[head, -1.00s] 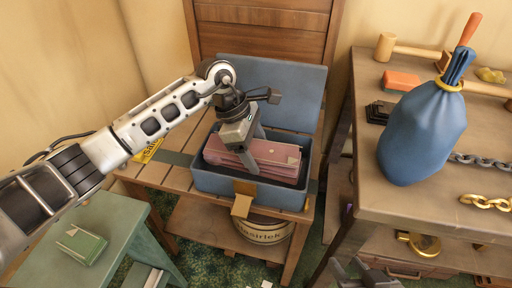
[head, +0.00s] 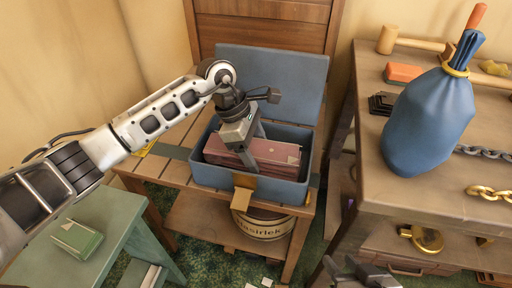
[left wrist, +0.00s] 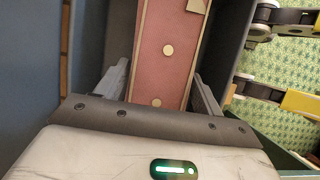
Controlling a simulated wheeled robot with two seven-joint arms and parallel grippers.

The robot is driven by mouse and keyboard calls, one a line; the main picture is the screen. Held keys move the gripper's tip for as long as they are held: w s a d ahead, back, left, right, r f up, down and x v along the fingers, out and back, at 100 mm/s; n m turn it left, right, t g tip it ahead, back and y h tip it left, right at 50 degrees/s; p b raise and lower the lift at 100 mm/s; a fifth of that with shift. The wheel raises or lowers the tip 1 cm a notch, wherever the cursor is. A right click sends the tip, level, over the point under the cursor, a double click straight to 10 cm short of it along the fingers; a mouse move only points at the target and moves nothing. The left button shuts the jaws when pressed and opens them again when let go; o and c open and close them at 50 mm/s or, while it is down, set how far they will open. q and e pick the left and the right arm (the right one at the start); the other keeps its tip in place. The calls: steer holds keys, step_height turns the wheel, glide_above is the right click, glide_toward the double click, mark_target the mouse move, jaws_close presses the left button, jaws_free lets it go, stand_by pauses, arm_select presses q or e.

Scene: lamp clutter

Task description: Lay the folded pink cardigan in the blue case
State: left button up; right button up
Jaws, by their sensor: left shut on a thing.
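The folded pink cardigan (head: 285,154) is a flat, layered pink bundle inside the open blue case (head: 209,174), below the level of its raised lid. The case sits on a slatted wooden seat, with a tan latch at its front. My left gripper (head: 250,158) reaches down into the case and is shut on the cardigan. In the left wrist view the cardigan (left wrist: 165,70) lies between the two fingers. Whether its underside touches the case floor is hidden. My right gripper (head: 358,274) shows only partly at the bottom edge, away from the case.
The raised lid (head: 290,85) stands behind the case. A wooden table (head: 375,210) at the right holds a blue tied sack (head: 428,122), a mallet, an orange block and chains. A green stool (head: 110,215) with a green box (head: 77,238) is at lower left. A round tin (head: 262,224) stands below the seat.

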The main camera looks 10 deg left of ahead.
arm_select(q)
steer(key=shift+f+b, duration=1.2)
steer(key=shift+f, duration=0.15)
steer(key=o, duration=1.1)
steer(key=shift+p+v, duration=0.65)
steer(key=shift+v, duration=0.25)
steer(key=shift+p+v, duration=1.15)
steer(key=shift+v, duration=1)
